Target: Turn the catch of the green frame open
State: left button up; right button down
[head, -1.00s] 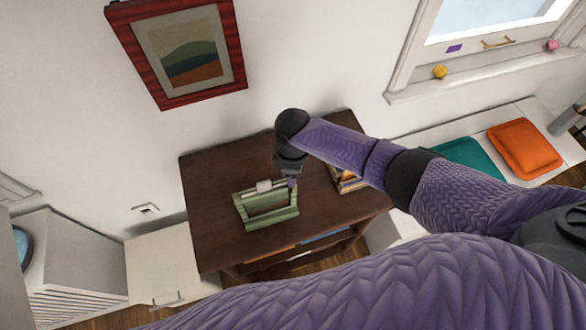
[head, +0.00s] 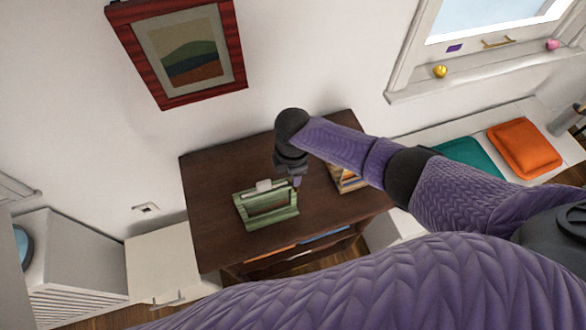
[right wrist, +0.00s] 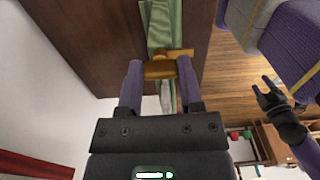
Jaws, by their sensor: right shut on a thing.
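The green frame (head: 267,220) stands on the dark wooden desk, with a pale piece (head: 263,186) at its top edge. My right gripper (head: 297,182) reaches down at the frame's right side. In the right wrist view, the two purple fingers of my right gripper (right wrist: 156,78) are shut on the brass-coloured catch (right wrist: 160,69), beside the green frame (right wrist: 162,22). The fingers cover part of the catch. My left gripper (right wrist: 268,96) shows small and dark at the right of the wrist view, its fingers apart and empty. It is away from the frame.
The desk (head: 215,165) has free top around the frame's left side. A stack of books (head: 347,180) lies right of the frame, partly behind my right arm. A red-framed picture (head: 180,50) hangs on the wall behind. Teal and orange cushions (head: 524,148) lie on the bench at right.

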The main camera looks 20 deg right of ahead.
jog(key=shift+c, duration=1.2)
grip_release()
jog(key=shift+r, duration=0.1)
notch_tip(320, 180, up, 10)
jog(key=p, duration=0.3)
